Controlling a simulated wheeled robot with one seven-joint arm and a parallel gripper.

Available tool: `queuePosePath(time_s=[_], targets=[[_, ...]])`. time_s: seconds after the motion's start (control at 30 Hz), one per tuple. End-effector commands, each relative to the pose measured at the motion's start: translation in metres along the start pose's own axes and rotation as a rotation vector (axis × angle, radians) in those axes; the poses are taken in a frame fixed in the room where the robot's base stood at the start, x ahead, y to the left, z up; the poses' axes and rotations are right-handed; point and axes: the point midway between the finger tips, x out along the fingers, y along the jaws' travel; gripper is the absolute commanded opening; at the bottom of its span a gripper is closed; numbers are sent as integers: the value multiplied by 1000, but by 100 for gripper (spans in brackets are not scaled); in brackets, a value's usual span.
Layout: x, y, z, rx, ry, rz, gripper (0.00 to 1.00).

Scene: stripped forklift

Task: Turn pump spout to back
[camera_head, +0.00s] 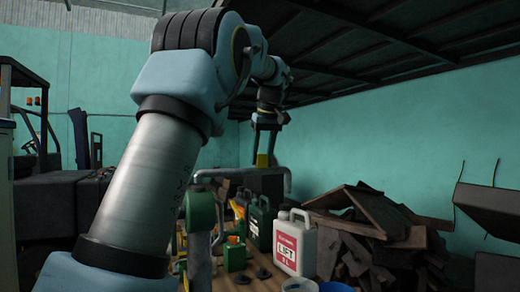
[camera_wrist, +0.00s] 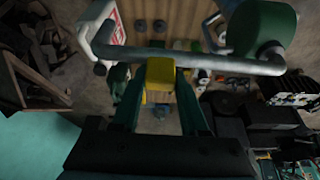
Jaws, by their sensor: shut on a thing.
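The pump's green body (camera_head: 201,212) stands in the middle of the head view. Its grey pipe spout (camera_head: 225,172) runs level to the right from the body and bends down at its far right end. In the wrist view the spout (camera_wrist: 215,63) crosses the top, with the green pump body (camera_wrist: 262,25) at right and the bent end at left. My gripper (camera_head: 265,153) comes down from above, shut on a yellow piece (camera_wrist: 160,75) at the spout. The yellow piece also shows between the fingers in the head view. Whether it is fixed to the pipe is unclear.
A white LIFT jug (camera_head: 294,243) and a green canister (camera_head: 260,225) stand on the wooden table beneath the spout. A small green can (camera_head: 235,256) is nearby. A scrap heap (camera_head: 375,230) lies at right. A dark metal roof (camera_head: 390,45) hangs above.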

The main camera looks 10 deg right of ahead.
Motion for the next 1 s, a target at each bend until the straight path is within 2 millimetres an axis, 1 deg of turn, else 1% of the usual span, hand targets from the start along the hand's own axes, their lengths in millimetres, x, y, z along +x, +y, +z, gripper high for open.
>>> queuePosePath(time_s=[0.03, 0.2, 0.67, 0.7, 0.93, 0.97, 1.0], targets=[[-3, 1, -5, -16, 0, -6, 0], [2, 0, -12, -58, 0, -23, 0], [5, -1, -16, -78, 6, -28, 0], [5, -1, -16, -78, 7, -28, 45], [5, -1, -15, -76, 3, -29, 71], [5, -1, -15, -76, 3, -29, 74], [5, -1, -14, -75, 2, -29, 74]])
